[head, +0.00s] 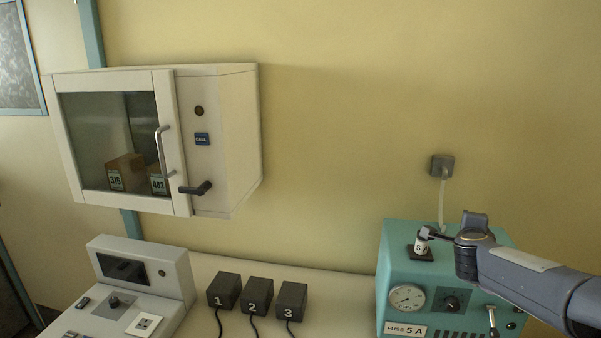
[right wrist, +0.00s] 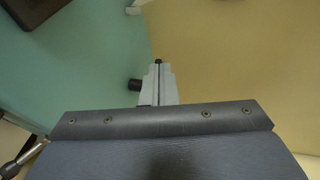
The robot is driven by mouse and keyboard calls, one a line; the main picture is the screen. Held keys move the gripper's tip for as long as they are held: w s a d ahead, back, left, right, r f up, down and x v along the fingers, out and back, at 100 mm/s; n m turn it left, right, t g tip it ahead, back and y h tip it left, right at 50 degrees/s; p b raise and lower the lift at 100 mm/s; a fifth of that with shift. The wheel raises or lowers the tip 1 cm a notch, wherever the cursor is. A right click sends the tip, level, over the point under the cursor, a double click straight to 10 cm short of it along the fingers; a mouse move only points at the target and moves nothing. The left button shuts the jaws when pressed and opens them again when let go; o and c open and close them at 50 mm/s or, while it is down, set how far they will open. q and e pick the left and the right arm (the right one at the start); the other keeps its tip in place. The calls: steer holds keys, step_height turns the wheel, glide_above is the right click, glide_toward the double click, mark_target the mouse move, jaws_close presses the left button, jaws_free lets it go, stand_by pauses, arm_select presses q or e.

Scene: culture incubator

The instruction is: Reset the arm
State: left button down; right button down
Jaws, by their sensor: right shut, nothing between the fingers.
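My right arm comes in from the right in the head view. Its gripper (head: 428,233) is above the teal fuse box (head: 395,262), close to a small white fuse marked 5 (head: 421,246) that stands upright on a dark square base. In the right wrist view the slim fingers (right wrist: 158,66) are together, with nothing between them, and the teal box top (right wrist: 90,60) lies to the left. I cannot tell in the head view whether the fingertips touch the fuse. My left gripper is not in view.
A wall cabinet with a glass door (head: 110,140) and dark handle (head: 196,188) hangs at the left. Below are a grey console (head: 150,265) and black blocks numbered 1 (head: 223,290), 2 (head: 257,295) and 3 (head: 291,300). A wall outlet (head: 442,166) is above the box.

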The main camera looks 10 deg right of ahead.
steer(key=s+a+n+t+y, duration=0.1)
steer(key=s+a+n+y, duration=1.15)
steer(key=a, duration=0.65)
steer(key=s+a+f+n+g, duration=0.3)
steer(key=s+f+n, duration=0.2)
steer(key=s, duration=0.6)
steer(key=s+a+f+n+g, duration=0.3)
steer(key=s+f, duration=0.4)
steer(key=s, duration=0.4)
steer(key=shift+a+n+g, duration=0.15)
steer(key=shift+n+g, duration=0.55)
steer(key=shift+n, duration=0.55)
